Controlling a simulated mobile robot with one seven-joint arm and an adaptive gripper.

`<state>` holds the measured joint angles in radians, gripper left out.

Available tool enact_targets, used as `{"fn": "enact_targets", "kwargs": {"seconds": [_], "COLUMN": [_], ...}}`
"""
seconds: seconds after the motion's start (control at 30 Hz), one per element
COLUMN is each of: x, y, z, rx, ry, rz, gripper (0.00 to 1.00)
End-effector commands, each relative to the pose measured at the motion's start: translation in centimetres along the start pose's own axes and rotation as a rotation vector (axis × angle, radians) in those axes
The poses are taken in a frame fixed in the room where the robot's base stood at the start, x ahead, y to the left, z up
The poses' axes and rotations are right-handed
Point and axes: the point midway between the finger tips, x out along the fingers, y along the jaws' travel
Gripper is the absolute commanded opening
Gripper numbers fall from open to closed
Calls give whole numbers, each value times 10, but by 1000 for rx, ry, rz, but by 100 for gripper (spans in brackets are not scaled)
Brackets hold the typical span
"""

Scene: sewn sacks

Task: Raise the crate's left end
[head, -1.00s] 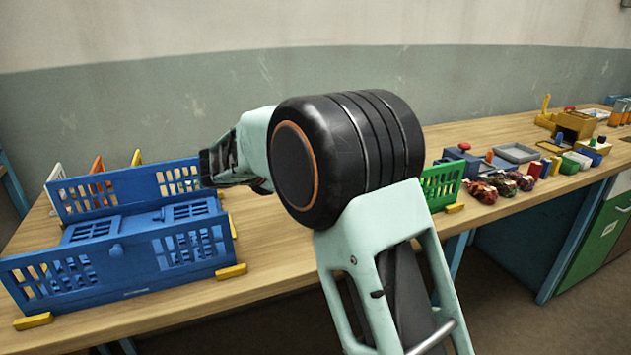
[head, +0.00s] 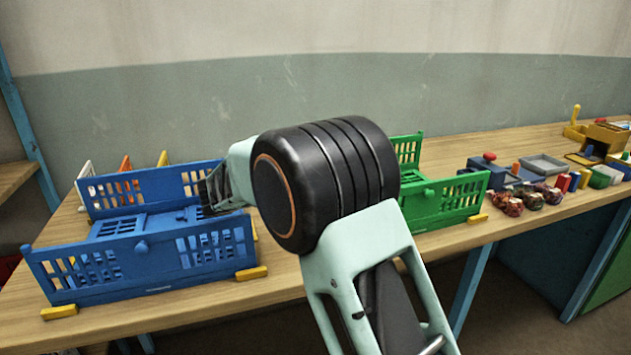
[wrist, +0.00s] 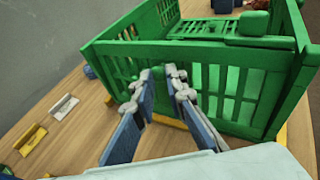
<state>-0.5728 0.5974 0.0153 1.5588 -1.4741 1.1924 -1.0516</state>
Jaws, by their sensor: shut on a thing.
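A green crate (head: 440,203) with slatted walls stands on the bench right of my arm in the head view. Its left part is hidden behind my arm there. In the wrist view the green crate (wrist: 240,85) fills the upper right, and its near wall faces the fingers. My gripper (wrist: 159,72) is at this wall, with the two fingertips a little apart and green wall between and behind them. It is shut on the crate. How far the crate's end is off the bench cannot be told. My gripper is hidden in the head view.
A blue crate (head: 150,280) with yellow feet stands at the left of the bench. Several sacks (head: 530,198) and small boxes lie right of the green crate. In the wrist view a yellow piece (wrist: 32,138) and a white piece (wrist: 62,108) lie on the bench.

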Motion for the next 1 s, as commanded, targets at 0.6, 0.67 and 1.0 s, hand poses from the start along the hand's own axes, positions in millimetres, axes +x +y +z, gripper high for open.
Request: {"fn": "enact_targets", "kwargs": {"seconds": [0.6,0.67,1.0], "x": [-4,-7,-25], "y": [0,0,0], "z": [14,25,81], "rx": [3,4,1], "ry": [2,2,5], "rz": [0,1,2], "gripper": [21,21,21]}}
